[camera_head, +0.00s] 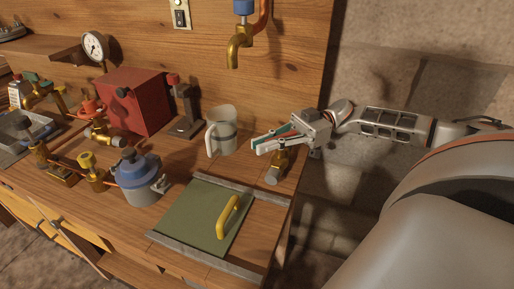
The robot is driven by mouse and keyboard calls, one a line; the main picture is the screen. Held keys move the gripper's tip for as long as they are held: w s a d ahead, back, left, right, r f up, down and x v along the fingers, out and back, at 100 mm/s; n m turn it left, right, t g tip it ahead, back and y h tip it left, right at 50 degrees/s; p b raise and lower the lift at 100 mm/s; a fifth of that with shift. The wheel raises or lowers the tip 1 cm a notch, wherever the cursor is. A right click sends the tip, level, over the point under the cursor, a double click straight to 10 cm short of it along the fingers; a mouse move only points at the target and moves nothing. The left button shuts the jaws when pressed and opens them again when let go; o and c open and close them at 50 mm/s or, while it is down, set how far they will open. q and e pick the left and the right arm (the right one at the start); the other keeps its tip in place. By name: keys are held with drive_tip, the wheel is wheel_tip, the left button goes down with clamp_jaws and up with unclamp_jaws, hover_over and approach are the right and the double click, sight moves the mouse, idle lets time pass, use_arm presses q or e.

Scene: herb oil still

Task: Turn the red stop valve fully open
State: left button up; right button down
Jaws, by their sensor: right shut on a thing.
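My right gripper (262,145) reaches in from the right over the right end of the wooden bench. Another brass valve with a red top (90,108) stands at the left. My left gripper is not in view.
A grey mug (222,131) stands just left of my gripper. In front is a green panel (190,218) with a yellow handle (229,216). A blue-lidded pot (137,178), a red box (136,101) and a brass tap (239,46) are nearby.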

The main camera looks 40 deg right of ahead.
drive_tip(key=shift+s+f+n+g+b, duration=0.1)
drive_tip(key=shift+n+g+b, duration=0.25)
drive_tip(key=shift+g, duration=0.15)
drive_tip(key=c, duration=2.1)
unclamp_jaws()
drive_tip(key=shift+c, duration=0.2)
wheel_tip(320, 180, up, 10)
